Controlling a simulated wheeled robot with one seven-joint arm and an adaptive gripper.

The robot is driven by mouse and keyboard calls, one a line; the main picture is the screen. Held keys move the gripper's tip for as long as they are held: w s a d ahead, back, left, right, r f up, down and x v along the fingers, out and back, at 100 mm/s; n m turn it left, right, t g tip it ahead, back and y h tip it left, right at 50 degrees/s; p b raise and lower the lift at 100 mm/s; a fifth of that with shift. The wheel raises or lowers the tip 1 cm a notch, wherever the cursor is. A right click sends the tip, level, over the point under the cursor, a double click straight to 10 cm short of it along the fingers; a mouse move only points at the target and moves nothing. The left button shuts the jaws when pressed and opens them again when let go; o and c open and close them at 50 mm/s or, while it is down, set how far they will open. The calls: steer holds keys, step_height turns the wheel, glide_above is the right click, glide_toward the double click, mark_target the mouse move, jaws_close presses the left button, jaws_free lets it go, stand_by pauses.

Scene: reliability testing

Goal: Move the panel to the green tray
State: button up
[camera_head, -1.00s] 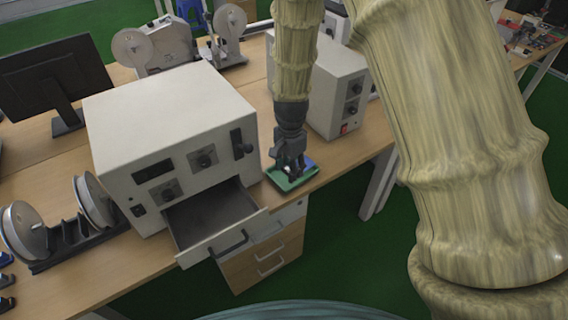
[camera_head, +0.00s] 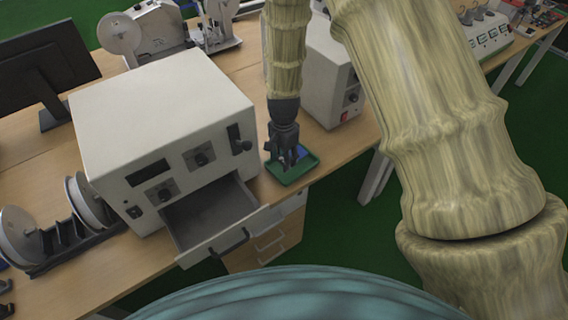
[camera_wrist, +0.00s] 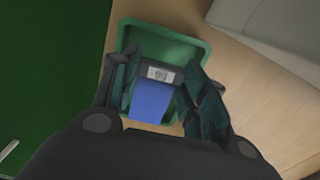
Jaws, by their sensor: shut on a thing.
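The green tray (camera_head: 306,171) lies on the wooden table, just right of the white machine with the open drawer. It also shows in the wrist view (camera_wrist: 190,41). My gripper (camera_head: 288,163) points down over the tray. In the wrist view my gripper (camera_wrist: 165,100) has its fingers on either side of the panel (camera_wrist: 152,101), which is blue with a dark end bearing a small light label. The fingers are shut on it, and it lies within the tray's outline. I cannot tell whether the panel touches the tray floor. In the head view the gripper hides most of the panel.
The white machine (camera_head: 160,130) stands close on the left, with its drawer (camera_head: 215,220) pulled out toward the front. A second white box (camera_head: 330,80) stands behind the tray. The table's front edge is close to the tray.

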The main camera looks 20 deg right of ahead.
steer(key=shift+f+p, duration=0.45)
steer(key=shift+f, duration=1.6)
steer(key=shift+f, duration=0.15)
steer(key=o, duration=0.9)
steer(key=shift+r+b, duration=1.35)
steer(key=shift+r, duration=4.8)
